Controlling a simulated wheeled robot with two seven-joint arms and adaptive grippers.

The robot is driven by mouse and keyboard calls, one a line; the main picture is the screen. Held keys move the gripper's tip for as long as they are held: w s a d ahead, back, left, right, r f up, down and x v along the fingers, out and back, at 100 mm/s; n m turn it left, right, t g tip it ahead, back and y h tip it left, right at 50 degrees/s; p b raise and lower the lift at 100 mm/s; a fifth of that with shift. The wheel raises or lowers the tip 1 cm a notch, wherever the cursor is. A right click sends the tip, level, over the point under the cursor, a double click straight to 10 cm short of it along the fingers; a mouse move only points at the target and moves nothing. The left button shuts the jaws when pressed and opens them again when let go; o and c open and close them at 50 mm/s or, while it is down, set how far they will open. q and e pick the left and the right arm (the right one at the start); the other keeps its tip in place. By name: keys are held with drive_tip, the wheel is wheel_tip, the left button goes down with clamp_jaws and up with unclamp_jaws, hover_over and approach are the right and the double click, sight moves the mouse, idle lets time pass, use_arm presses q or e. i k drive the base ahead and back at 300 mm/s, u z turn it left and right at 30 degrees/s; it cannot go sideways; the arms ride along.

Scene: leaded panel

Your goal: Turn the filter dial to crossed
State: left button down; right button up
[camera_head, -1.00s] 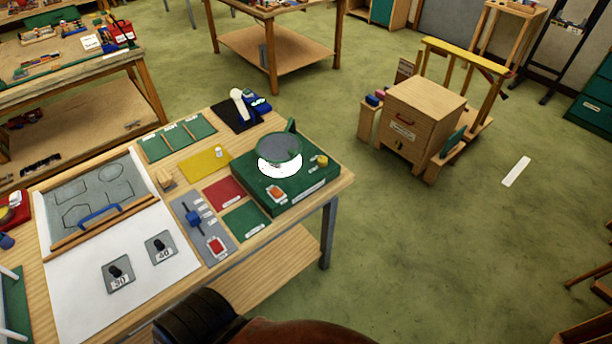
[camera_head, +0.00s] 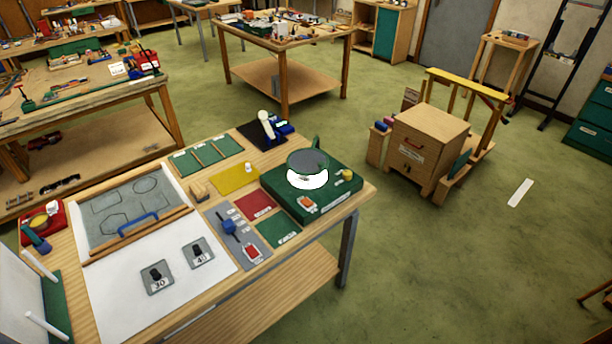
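A green box (camera_head: 285,207) stands at the right end of the near workbench. A grey round disc (camera_head: 307,160) stands over a lit white circle (camera_head: 308,180) on its top. A small yellow knob (camera_head: 345,174) sits at the right of the box top, and an orange-red piece on a white plate (camera_head: 306,203) sits at its front. I cannot tell for sure which part is the filter dial, and its markings are too small to read. Neither of my grippers is in view.
The near workbench (camera_head: 190,326) also holds a grey plate with a blue knob (camera_head: 229,226), two dark knobs labelled 30 (camera_head: 157,278) and 40 (camera_head: 198,254), and a drawing board (camera_head: 125,205). A wooden cabinet (camera_head: 425,150) stands to the right. Green floor (camera_head: 440,270) is clear at the lower right.

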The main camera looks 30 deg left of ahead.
sight(347, 174)
drive_tip(key=u, duration=1)
drive_tip(key=i, duration=0.35)
